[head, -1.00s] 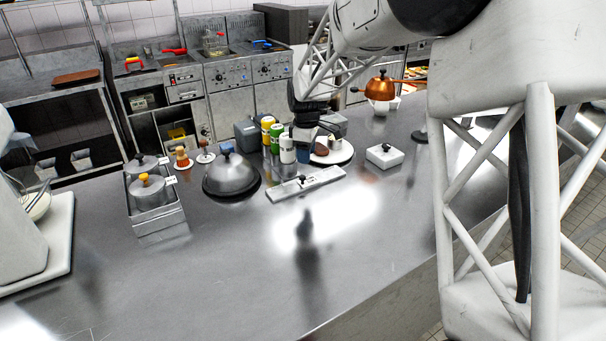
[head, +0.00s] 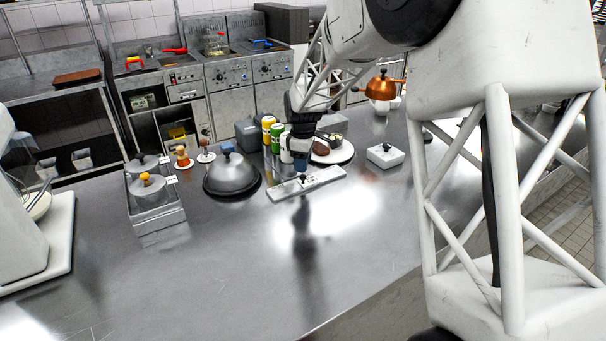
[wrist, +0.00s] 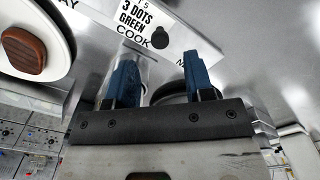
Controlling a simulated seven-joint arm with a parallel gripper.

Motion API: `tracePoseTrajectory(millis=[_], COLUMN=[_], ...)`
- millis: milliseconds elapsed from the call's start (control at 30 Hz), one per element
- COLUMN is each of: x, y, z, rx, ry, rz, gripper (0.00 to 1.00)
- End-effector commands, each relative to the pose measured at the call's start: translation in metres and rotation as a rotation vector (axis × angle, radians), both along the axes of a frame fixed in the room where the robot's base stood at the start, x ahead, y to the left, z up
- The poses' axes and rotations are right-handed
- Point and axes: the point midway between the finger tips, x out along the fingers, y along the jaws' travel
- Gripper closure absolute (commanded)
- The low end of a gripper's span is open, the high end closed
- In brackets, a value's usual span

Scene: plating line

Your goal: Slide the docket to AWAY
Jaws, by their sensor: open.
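The docket strip (head: 325,181), a long pale rail with a small dark knob (head: 303,178), lies on the steel counter. Letters "AY" show at the upper left, and part of an "N" or "M" at the right. My gripper (wrist: 159,65) is open, its two blue fingers pointing toward the strip. The knob appears between and beyond the fingertips, with nothing held. In the head view my gripper (head: 301,167) is just above the knob.
A grey domed lid (head: 231,175) stands left of the strip. Several bottles, including a green one (head: 277,138), and a plate (head: 343,153) of food stand behind it. A white box (head: 385,156) is to the right. The front counter is clear.

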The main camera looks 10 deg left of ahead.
Motion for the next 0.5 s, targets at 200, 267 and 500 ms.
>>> tracePoseTrajectory(millis=[200,267,500], x=[0.000,0.000,0.000], y=[0.000,0.000,0.000], z=[-0.027,-0.034,-0.047], rx=[-0.001,0.000,0.000], ry=[0.001,0.001,0.000], rz=[0.000,0.000,0.000], gripper=[0.52,0.52,0.52])
